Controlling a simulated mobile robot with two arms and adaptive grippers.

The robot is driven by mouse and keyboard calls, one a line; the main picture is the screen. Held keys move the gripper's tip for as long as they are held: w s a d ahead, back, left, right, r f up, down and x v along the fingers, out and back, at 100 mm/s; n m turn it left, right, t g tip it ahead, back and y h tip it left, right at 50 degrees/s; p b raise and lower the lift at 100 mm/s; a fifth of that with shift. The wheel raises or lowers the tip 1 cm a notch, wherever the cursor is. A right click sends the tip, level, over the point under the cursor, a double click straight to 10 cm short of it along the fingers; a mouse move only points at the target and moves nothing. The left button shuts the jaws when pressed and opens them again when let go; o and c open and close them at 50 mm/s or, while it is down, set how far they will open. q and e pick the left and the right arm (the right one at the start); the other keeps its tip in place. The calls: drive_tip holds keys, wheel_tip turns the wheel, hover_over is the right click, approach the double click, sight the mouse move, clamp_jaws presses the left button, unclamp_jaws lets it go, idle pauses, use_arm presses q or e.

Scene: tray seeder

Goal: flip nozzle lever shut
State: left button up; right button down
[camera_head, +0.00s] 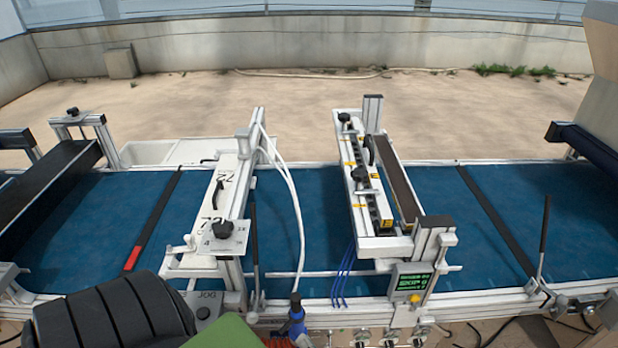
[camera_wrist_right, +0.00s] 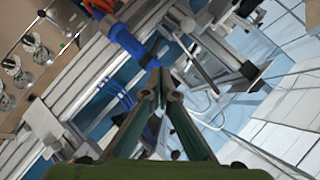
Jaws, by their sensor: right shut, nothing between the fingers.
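A blue fitting (camera_head: 296,325) with a white hose running up from it stands at the front rail, low in the head view. It also shows as a blue part (camera_wrist_right: 130,42) in the right wrist view. I cannot tell which part of it is the nozzle lever. My right gripper (camera_wrist_right: 166,80) is shut and empty, with its fingertips close to the lower end of the blue part; I cannot tell whether they touch. In the head view only its green body shows clearly, at the bottom, left of the fitting. My left gripper is not in view.
A blue conveyor belt (camera_head: 300,215) runs across. A metal bridge (camera_head: 230,190) and a seeder head (camera_head: 362,185) span it. A green-lit display box (camera_head: 411,283) and several front knobs stand right of the fitting. Thin blue tubes (camera_head: 343,275) hang nearby.

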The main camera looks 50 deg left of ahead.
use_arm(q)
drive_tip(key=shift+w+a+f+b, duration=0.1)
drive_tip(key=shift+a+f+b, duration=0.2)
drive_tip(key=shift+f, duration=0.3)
use_arm(e)
drive_tip(key=s+d+r, duration=0.3)
drive_tip(key=s, duration=0.1)
drive_tip(key=shift+s+d, duration=0.15)
drive_tip(key=shift+d, duration=0.1)
